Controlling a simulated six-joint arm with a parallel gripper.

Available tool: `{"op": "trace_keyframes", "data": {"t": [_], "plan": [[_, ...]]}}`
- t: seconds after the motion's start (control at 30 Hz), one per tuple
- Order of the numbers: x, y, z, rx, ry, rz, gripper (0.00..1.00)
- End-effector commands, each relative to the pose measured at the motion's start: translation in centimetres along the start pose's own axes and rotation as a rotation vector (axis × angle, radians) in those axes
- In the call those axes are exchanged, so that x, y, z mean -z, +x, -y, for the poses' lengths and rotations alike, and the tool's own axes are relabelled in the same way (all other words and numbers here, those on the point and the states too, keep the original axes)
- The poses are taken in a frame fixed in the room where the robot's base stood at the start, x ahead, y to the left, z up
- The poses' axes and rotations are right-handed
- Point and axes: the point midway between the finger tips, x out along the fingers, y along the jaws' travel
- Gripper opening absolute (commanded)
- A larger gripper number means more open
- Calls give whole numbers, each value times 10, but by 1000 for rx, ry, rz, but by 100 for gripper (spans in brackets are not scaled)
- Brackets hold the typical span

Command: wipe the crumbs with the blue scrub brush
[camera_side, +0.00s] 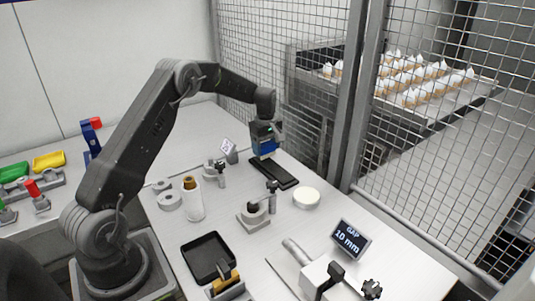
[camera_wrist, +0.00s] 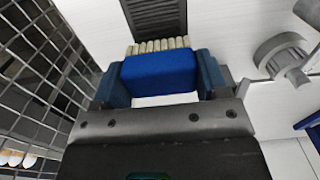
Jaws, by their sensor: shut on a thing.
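My gripper (camera_side: 264,138) is over the back part of the white bench, near the mesh fence, and points down. It is shut on the blue scrub brush (camera_wrist: 160,72). In the wrist view the blue block sits between the two fingers, with pale bristles (camera_wrist: 158,46) along its far edge. In the side view the brush (camera_side: 267,148) shows as a small blue patch at the fingertips, above or beside the far end of a long black tray (camera_side: 281,177). I cannot make out any crumbs in either view.
A white round disc (camera_side: 306,198) lies right of the black tray. A grey clamp stand (camera_side: 254,214), a white bottle (camera_side: 193,202), a square black tray (camera_side: 208,256) and a gap display (camera_side: 350,240) stand nearer. The mesh fence (camera_side: 330,110) borders the bench's far right side.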

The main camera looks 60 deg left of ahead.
Motion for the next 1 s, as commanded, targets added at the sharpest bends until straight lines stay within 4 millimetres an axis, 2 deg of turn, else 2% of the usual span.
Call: {"op": "trace_keyframes", "data": {"t": [0.53,1.0], "plan": [[0,-49,0,-2,0,0,45],[-1,-53,0,-1,0,0,45]]}}
